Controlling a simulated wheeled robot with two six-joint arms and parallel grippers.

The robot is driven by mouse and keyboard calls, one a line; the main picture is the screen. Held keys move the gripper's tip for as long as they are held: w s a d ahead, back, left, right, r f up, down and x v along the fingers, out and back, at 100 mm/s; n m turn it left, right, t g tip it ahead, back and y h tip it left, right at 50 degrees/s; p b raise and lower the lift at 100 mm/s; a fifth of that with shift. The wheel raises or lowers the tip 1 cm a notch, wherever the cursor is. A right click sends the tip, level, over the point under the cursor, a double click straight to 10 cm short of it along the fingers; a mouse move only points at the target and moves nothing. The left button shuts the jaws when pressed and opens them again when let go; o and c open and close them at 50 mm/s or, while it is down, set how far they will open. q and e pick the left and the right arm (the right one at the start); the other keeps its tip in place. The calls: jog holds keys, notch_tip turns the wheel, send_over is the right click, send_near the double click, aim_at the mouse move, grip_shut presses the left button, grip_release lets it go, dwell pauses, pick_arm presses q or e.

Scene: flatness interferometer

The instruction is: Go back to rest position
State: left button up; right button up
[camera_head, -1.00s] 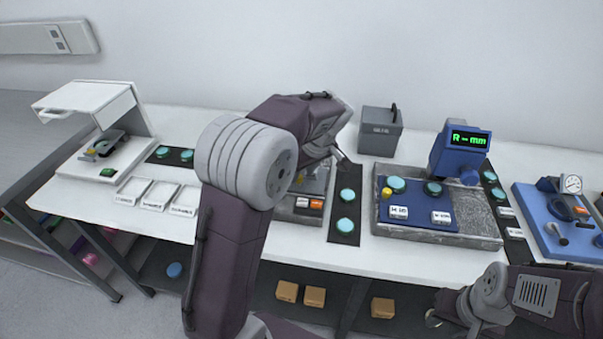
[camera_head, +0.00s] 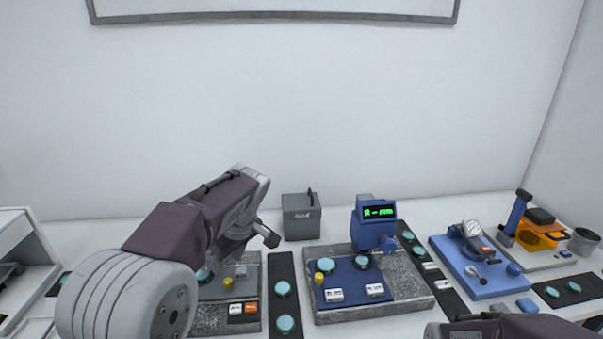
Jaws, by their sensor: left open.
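My left arm comes in from the lower left. Its gripper (camera_head: 257,237) is above the left grey granite plate (camera_head: 212,318), beside a dark strip (camera_head: 270,300) with round teal discs (camera_head: 285,323). The gripper is open and I see nothing held in it. The arm hides much of the left plate and the things on it. Of my right arm only a dark link shows at the bottom right edge; its gripper is out of view.
A grey box (camera_head: 301,217) stands at the back. A blue gauge with a green display (camera_head: 373,227) stands on another granite plate (camera_head: 410,283). To the right are a blue dial-gauge base (camera_head: 480,280) and a grey cup (camera_head: 583,242). A white cabinet (camera_head: 20,250) is at the left.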

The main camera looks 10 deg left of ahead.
pick_arm(q)
jog(key=s+d+f+m+h+p, duration=0.1)
jog(key=s+d+f+m+h, duration=0.1)
jog(key=s+f+m, duration=0.4)
jog(key=s+d+f+m+g+h+p, duration=0.1)
jog(key=s+d+f+m+h, duration=0.1)
jog(key=s+f+m, duration=0.3)
jog(key=s+d+f, duration=0.1)
jog(key=s+f, duration=0.3)
jog(key=s, duration=0.2)
jog(key=shift+s+m, duration=0.2)
jog(key=shift+m, duration=0.2)
dwell(0.6)
